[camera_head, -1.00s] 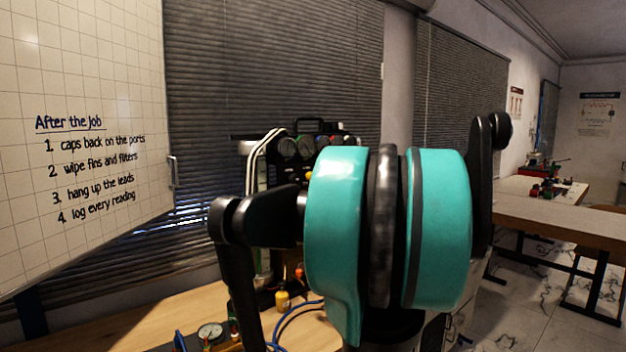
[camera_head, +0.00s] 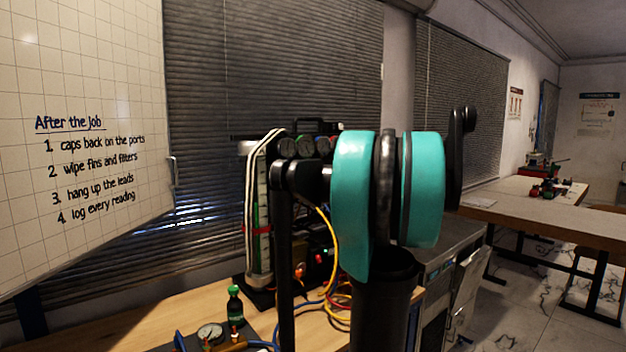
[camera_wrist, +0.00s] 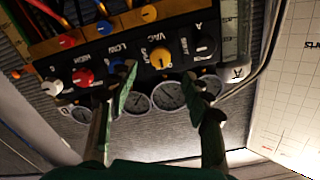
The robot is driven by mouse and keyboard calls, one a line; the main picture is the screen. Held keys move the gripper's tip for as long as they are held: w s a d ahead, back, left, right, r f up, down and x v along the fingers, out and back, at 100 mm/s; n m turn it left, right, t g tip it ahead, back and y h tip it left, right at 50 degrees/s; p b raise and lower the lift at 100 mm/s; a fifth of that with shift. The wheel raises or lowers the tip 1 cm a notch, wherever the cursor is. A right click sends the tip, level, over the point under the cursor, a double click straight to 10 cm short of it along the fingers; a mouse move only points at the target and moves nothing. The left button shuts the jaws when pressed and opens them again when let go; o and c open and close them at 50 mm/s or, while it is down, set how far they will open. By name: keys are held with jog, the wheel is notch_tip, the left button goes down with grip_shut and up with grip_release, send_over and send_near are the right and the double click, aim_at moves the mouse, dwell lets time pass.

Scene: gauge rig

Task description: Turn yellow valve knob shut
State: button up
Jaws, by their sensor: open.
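The yellow valve knob (camera_wrist: 160,57) sits on the dark manifold panel (camera_wrist: 120,62), by the marking "VAC", in the wrist view. My gripper (camera_wrist: 160,75) is open, its two green-and-dark fingers apart. The knob shows between and just beyond the fingertips, and I cannot tell whether either touches it. No object is held. In the head view my arm covers the knob and my gripper.
Several gauges (camera_wrist: 168,95) line the panel. In the head view a green-capped bottle (camera_head: 235,306) and hoses (camera_head: 333,262) are on the wooden bench (camera_head: 190,302).

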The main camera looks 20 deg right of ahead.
aim_at(312, 178)
jog(key=x, duration=0.8)
jog(key=shift+f, duration=0.1)
grip_shut()
